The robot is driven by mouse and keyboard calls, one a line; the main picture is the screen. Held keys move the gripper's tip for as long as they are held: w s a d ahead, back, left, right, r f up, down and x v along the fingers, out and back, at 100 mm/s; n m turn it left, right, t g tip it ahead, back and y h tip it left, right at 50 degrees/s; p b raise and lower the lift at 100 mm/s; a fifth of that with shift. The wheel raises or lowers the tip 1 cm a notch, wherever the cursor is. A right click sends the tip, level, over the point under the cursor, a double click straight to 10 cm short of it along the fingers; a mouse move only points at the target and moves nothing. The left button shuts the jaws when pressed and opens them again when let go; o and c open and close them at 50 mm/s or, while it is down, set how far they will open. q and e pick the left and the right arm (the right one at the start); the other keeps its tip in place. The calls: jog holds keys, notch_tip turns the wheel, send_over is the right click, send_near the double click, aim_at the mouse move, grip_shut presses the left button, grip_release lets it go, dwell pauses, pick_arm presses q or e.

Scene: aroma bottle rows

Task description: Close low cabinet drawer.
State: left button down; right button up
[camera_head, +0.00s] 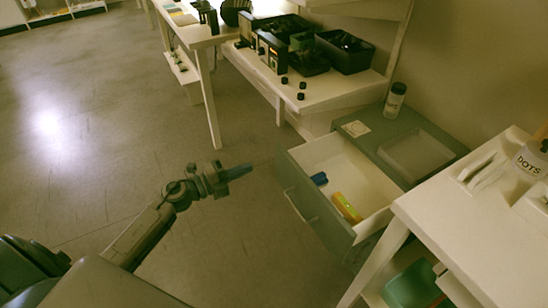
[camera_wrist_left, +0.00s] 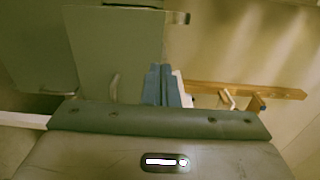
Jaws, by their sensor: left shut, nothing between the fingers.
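The low cabinet (camera_head: 368,126) is grey-green and stands at the right in the head view. Its top drawer (camera_head: 311,204) is pulled well open toward the left, with a bar handle on its front. A blue item (camera_head: 319,179) and a yellow-orange item (camera_head: 346,207) lie inside it. My left gripper (camera_head: 240,172) is shut and empty, a short way left of the drawer front and apart from it. In the left wrist view its blue fingers (camera_wrist_left: 162,86) are together, with grey-green panels beyond. My right gripper is not in view.
A white table (camera_head: 475,230) stands close at the right, beside the drawer, with a green bin (camera_head: 412,287) below. A white bench (camera_head: 335,92) holds black trays and small black caps. A bottle (camera_head: 394,100) stands on the cabinet. The floor at the left is clear.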

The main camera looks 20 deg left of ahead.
pick_arm(q)
send_near(304, 145)
jog(key=shift+s+r, duration=0.4)
jog(key=shift+s, duration=0.2)
jog(key=shift+s+r, duration=0.45)
jog(key=shift+s, duration=0.2)
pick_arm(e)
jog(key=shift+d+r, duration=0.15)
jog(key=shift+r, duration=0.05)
